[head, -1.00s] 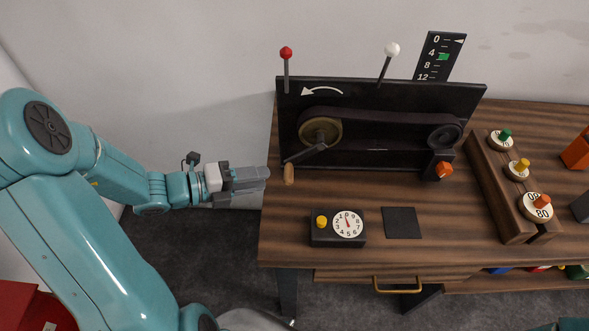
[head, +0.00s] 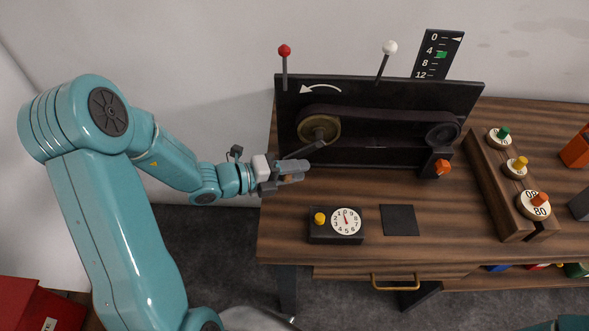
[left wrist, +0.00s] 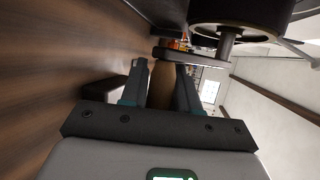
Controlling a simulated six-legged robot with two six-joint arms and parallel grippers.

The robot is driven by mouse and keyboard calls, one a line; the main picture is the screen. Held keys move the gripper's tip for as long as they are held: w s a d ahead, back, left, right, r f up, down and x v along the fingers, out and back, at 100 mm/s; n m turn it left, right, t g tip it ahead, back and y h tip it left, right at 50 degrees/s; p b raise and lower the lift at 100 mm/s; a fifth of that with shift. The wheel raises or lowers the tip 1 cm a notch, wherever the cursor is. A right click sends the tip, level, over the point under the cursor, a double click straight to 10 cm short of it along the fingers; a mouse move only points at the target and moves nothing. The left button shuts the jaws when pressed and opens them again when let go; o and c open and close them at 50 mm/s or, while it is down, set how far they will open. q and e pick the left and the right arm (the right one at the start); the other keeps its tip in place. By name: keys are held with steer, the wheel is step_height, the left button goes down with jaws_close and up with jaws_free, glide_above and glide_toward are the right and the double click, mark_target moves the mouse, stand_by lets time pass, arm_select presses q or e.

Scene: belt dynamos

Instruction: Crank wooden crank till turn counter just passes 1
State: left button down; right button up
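The black belt stand (head: 390,100) is on the wooden table. Its crank arm (head: 303,151) slants down-left from the brass-coloured left pulley (head: 319,130). The wooden crank handle (left wrist: 162,82) shows in the left wrist view between the fingers of my left gripper (left wrist: 160,72); in the head view the gripper (head: 300,168) hides it. The fingers are very close on both sides of the handle, but I cannot tell whether they press on it. My right gripper is out of view.
A yellow knob (head: 319,218) sits beside the dial. A dark square pad (head: 399,220) lies to its right. An orange knob (head: 442,167) is at the stand's lower right. A wooden block with coloured knobs (head: 489,187) stands on the right. The scale (head: 438,54) is behind.

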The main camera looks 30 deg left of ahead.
arm_select(q)
steer(key=d+t+h+b, duration=0.1)
steer(key=w+d+f+n+t+h+b, duration=0.1)
steer(key=t, duration=0.1)
steer(key=w+d+n+t+h+b, duration=0.1)
steer(key=b, duration=0.1)
steer(key=shift+w+d+f, duration=0.1)
steer(key=shift+d+f, duration=0.15)
steer(key=shift+f, duration=0.1)
stand_by(0.4)
steer(key=shift+w+d, duration=0.1)
steer(key=shift+d, duration=0.05)
stand_by(0.3)
steer(key=c, duration=1.2)
jaws_free()
steer(key=b+v, duration=0.2)
steer(key=v, duration=1.4)
steer(key=shift+f, duration=0.25)
